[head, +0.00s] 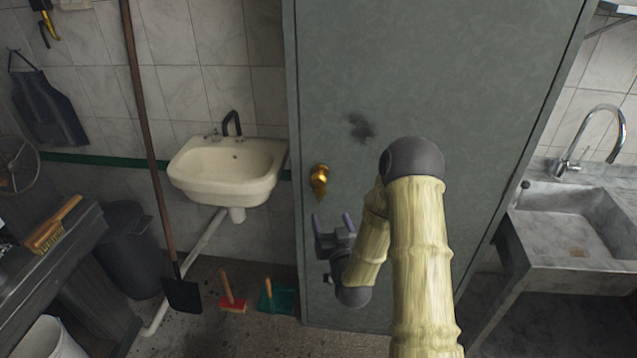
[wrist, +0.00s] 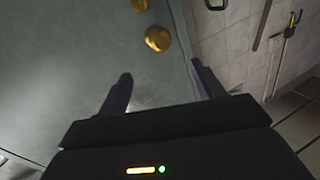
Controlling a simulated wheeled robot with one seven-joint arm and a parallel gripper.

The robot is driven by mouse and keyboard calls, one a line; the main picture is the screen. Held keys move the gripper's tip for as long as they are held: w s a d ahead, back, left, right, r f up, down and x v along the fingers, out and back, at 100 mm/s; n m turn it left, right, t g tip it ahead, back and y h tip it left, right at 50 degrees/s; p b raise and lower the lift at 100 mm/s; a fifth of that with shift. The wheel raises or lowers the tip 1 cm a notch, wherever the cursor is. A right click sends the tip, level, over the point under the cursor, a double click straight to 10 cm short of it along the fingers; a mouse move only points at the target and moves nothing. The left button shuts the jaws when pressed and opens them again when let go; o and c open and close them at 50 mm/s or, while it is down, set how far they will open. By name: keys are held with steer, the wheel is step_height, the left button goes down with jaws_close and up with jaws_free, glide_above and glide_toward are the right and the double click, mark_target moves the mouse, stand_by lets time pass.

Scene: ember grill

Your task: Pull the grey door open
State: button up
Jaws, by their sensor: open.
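The grey door (head: 470,70) fills the middle of the head view and looks closed. Its brass knob (head: 319,180) sits near the door's left edge. In the wrist view the knob (wrist: 158,38) is ahead of the fingers, with a second brass piece (wrist: 139,5) at the top edge. My gripper (head: 333,220) is open and empty, just below the knob in the head view. In the wrist view my gripper's two fingers (wrist: 165,88) are spread apart, and the knob lies beyond them, not between them. No contact with the knob shows.
A white washbasin (head: 228,170) hangs left of the door, with a long-handled shovel (head: 181,295) beside it. A red brush (head: 233,303) and a green dustpan (head: 277,297) are on the floor near the door's lower left. A stone sink (head: 575,225) stands at the right.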

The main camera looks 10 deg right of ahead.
mark_target(319, 185)
steer(key=w+p, duration=0.5)
steer(key=w, duration=1.2)
steer(key=shift+w+a, duration=0.1)
steer(key=c, duration=1.4)
